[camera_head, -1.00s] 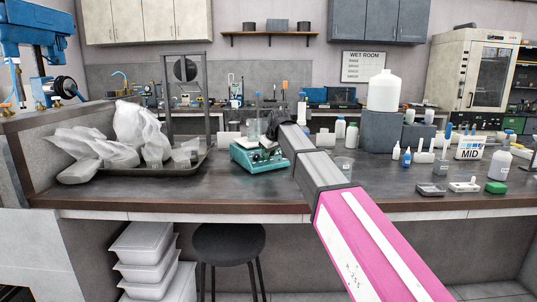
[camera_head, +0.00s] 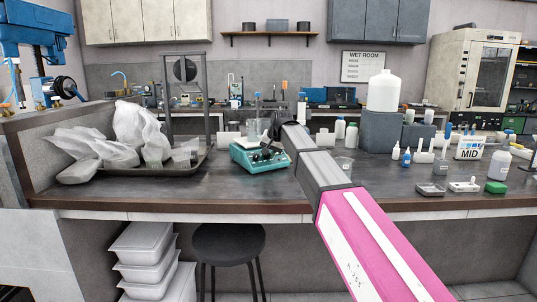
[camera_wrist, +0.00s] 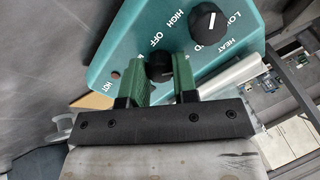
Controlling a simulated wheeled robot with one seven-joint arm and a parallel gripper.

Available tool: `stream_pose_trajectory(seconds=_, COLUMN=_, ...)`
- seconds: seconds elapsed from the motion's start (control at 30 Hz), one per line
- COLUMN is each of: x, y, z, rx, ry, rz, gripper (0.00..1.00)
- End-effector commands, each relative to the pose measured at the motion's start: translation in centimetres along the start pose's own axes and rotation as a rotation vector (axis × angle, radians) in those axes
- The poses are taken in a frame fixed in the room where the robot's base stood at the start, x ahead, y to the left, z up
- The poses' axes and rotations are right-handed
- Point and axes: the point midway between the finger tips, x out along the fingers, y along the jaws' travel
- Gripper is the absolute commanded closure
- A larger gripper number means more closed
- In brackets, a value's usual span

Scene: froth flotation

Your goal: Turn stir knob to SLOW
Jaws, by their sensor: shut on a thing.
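The teal hotplate stirrer (camera_head: 262,160) stands on the dark bench in the head view, with a glass beaker (camera_head: 254,130) on it. My gripper (camera_wrist: 160,72) reaches its front panel. In the wrist view the green fingers are shut on a small black knob (camera_wrist: 159,66), one on each side. OFF is printed close to this knob. The knob's own name, any SLOW mark and its pointer cannot be made out. A larger black knob (camera_wrist: 208,21) with a white pointer line sits beside it, near the words HEAT and LOW, outside the fingers.
A dark tray (camera_head: 180,168) with wrapped items stands left of the stirrer. A small clear cup (camera_head: 344,165) is right of my arm. Bottles and a grey block (camera_head: 382,131) stand farther right. The bench front between tray and arm is clear.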

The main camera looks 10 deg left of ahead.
Motion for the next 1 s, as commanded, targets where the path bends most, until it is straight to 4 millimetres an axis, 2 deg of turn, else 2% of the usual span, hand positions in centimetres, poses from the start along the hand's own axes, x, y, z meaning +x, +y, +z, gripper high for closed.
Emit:
stream_pose_trajectory(seconds=0.4, x=-0.01, y=0.04, z=0.07, rx=0.187, ry=-0.001, rz=-0.015, gripper=0.97)
stream_pose_trajectory(seconds=0.97, x=-0.01, y=0.05, z=0.07, rx=0.211, ry=-0.001, rz=-0.017, gripper=0.97)
stream_pose_trajectory(seconds=1.0, x=-0.01, y=0.05, z=0.07, rx=0.211, ry=-0.001, rz=-0.017, gripper=0.6)
